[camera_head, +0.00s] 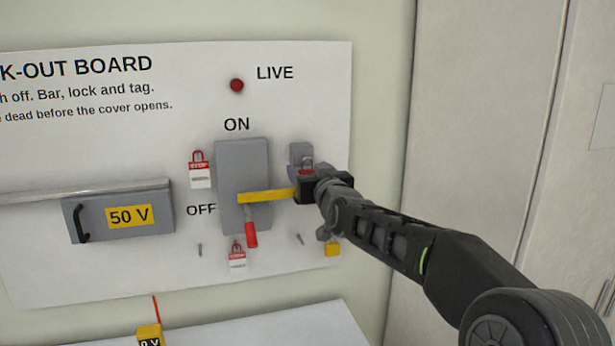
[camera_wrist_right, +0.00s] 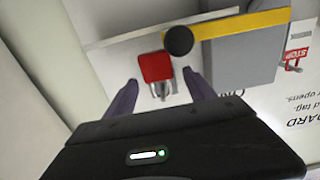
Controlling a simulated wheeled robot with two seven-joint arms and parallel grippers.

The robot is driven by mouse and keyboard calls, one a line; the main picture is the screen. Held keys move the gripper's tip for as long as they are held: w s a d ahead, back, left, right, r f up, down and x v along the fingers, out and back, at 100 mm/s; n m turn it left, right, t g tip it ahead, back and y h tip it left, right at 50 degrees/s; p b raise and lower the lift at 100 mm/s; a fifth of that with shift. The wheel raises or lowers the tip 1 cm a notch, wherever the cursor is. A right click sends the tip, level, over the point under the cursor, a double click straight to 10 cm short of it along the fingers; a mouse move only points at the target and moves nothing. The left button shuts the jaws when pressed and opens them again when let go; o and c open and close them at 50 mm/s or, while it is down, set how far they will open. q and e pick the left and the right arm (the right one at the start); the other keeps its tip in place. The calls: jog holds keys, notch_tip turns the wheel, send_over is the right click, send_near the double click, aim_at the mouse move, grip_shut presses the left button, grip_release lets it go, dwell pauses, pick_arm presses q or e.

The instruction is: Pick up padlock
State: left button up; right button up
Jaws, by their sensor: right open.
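A red padlock (camera_wrist_right: 155,67) with a metal shackle shows in the right wrist view, between the two fingers of my right gripper (camera_wrist_right: 160,78). The fingers are apart, with a gap visible on each side of the padlock. In the head view my right gripper (camera_head: 301,177) is at the board, below a small grey block (camera_head: 301,151) and beside the right end of the yellow bar. My left gripper is in neither view.
A yellow bar (camera_head: 264,196) crosses the grey switch box (camera_head: 231,170) close beside the gripper. A grey 50 V box (camera_head: 120,213) is at left.

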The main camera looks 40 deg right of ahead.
jog(key=shift+c, duration=0.2)
grip_shut()
dwell(0.6)
